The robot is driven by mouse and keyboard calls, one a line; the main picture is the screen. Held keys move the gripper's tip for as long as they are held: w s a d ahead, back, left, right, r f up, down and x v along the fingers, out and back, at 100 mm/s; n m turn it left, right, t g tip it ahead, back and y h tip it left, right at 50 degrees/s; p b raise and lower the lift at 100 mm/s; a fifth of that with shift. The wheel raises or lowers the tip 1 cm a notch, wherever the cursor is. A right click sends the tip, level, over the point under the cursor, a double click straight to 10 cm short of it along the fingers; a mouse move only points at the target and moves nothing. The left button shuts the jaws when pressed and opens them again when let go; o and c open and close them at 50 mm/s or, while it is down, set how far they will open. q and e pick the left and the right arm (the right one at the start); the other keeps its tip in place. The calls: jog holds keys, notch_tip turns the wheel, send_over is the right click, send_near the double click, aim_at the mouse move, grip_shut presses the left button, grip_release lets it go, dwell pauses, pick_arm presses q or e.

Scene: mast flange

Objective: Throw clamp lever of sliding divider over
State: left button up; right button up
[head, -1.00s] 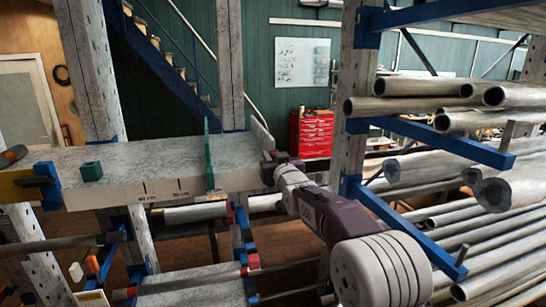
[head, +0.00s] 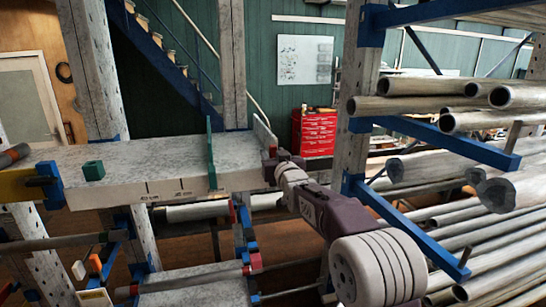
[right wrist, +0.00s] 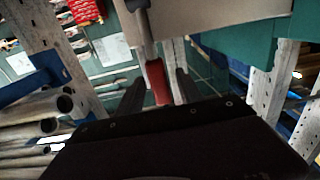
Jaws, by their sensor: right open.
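The sliding divider is a thin green upright plate (head: 211,158) across the pale shelf board in the head view. A red lever grip (right wrist: 157,82) on a grey shank shows in the right wrist view, below a beige panel. My right gripper (head: 271,166) is at the right end of the shelf board. In the right wrist view its dark fingers (right wrist: 158,90) are open, one on each side of the red grip. I cannot tell whether either finger touches it. A bit of red (head: 272,151) also shows at the gripper in the head view. My left gripper is not in view.
The pale shelf board (head: 130,160) carries a green block (head: 94,171) at left. A blue-armed rack (head: 440,140) with several metal pipes stands close to the right of my arm. A red tool cabinet (head: 318,134) stands further back.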

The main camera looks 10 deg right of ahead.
jog(key=s+b, duration=0.4)
jog(key=s, duration=0.2)
jog(key=shift+d+f+b, duration=0.1)
jog(key=shift+f+b, duration=0.05)
jog(key=shift+b, duration=0.15)
jog(key=s+f+g+b, duration=0.25)
jog(key=f+b, duration=0.35)
jog(key=f, duration=0.7)
jog(key=s+f+g+b, duration=0.2)
jog(key=s+f+b, duration=0.25)
jog(key=f, duration=0.75)
jog(key=s+f+g+b, duration=0.25)
jog(key=f+b, duration=0.35)
jog(key=f, duration=0.7)
jog(key=s+f+g+b, duration=0.3)
jog(key=s+f+g, duration=0.2)
jog(key=s+f, duration=1.05)
jog(key=s+f+g, duration=0.4)
jog(key=s+f, duration=0.2)
jog(key=s, duration=0.4)
jog(key=shift+s+d+f+m+g, duration=0.15)
jog(key=shift+f+m+g, duration=0.15)
jog(key=shift+g, duration=0.1)
